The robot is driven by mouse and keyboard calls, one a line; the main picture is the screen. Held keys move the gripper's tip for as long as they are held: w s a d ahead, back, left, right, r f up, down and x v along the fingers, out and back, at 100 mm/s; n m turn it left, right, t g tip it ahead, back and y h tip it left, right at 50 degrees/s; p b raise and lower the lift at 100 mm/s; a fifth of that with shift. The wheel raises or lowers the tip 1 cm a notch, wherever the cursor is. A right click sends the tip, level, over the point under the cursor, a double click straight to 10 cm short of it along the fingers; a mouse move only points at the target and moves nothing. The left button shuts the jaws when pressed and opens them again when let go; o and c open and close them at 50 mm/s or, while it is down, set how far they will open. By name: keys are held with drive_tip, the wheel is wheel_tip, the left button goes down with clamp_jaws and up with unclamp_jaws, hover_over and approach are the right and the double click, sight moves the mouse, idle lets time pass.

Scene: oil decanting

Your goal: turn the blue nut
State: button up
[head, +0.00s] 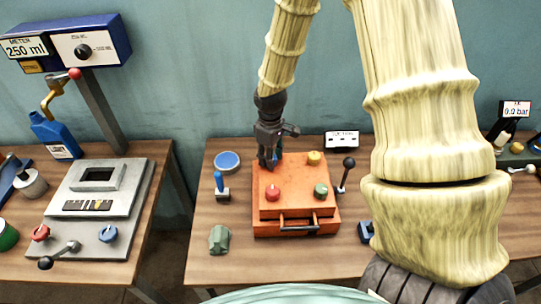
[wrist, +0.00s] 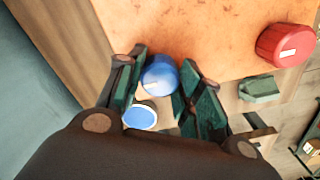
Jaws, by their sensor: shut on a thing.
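The orange box (head: 295,222) stands on the middle table with a red nut (head: 272,193), a green nut (head: 320,190) and a yellow nut (head: 314,158) on its top. The blue nut (wrist: 160,76) is at the box's back left corner, seen between my fingers in the wrist view. My gripper (wrist: 163,88) points down there and is shut on the blue nut, one finger on each side. In the head view my gripper (head: 269,160) hides most of the nut. The red nut also shows in the wrist view (wrist: 286,45).
A blue round dish (head: 227,162), a blue-handled lever (head: 220,186) and a green lump (head: 219,239) are left of the box. A black-knobbed lever (head: 346,175) stands close on its right. A grey panel (head: 138,180) is on the left table.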

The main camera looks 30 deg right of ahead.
drive_tip(key=o, duration=1)
drive_tip(key=shift+o, duration=0.2)
wheel_tip(320, 180, up, 12)
idle(0.7)
